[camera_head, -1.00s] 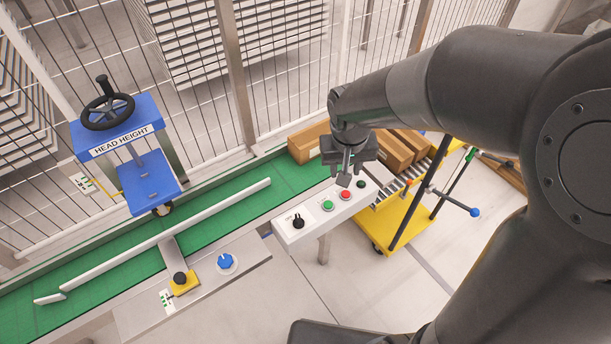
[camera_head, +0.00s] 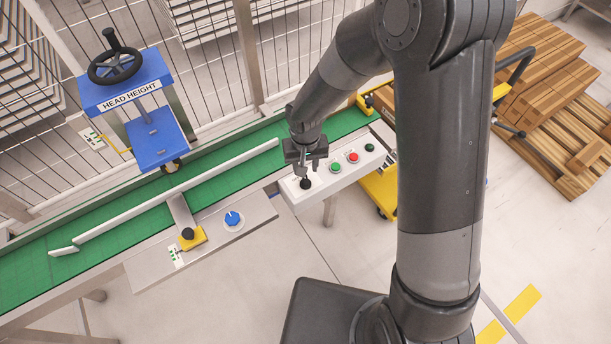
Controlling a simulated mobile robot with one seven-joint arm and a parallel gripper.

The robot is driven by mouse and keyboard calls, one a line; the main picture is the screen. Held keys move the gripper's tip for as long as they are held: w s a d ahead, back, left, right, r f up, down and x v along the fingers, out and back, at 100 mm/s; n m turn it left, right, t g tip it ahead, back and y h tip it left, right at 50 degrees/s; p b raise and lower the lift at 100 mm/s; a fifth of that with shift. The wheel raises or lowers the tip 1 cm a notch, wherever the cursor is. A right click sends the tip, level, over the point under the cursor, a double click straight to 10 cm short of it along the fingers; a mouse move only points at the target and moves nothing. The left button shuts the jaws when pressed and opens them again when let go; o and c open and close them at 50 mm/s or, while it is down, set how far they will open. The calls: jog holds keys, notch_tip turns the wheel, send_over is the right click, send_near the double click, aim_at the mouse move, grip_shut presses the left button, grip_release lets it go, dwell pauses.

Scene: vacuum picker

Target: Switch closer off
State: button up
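A white control box (camera_head: 320,181) stands on a post beside the conveyor. A black rotary knob (camera_head: 306,184) is at its left end. To its right are a green button (camera_head: 335,167), a red button (camera_head: 353,157) and a dark button (camera_head: 369,147). The label by the knob is too small to read. My gripper (camera_head: 303,172) points down right over the knob. Its fingers hide part of the knob's area, and I cannot tell if they touch it or how wide they are.
A green conveyor (camera_head: 30,278) with a white guide rail runs along the wire fence. A blue HEAD HEIGHT unit (camera_head: 125,93) with a handwheel stands over it. A metal shelf (camera_head: 150,272) carries a blue dial (camera_head: 232,218) and a yellow lever block (camera_head: 193,237). Wooden pallets (camera_head: 565,140) lie at right.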

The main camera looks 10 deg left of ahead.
aim_at(306, 179)
jog(key=shift+f, duration=3.05)
jog(key=shift+c, duration=0.4)
grip_shut()
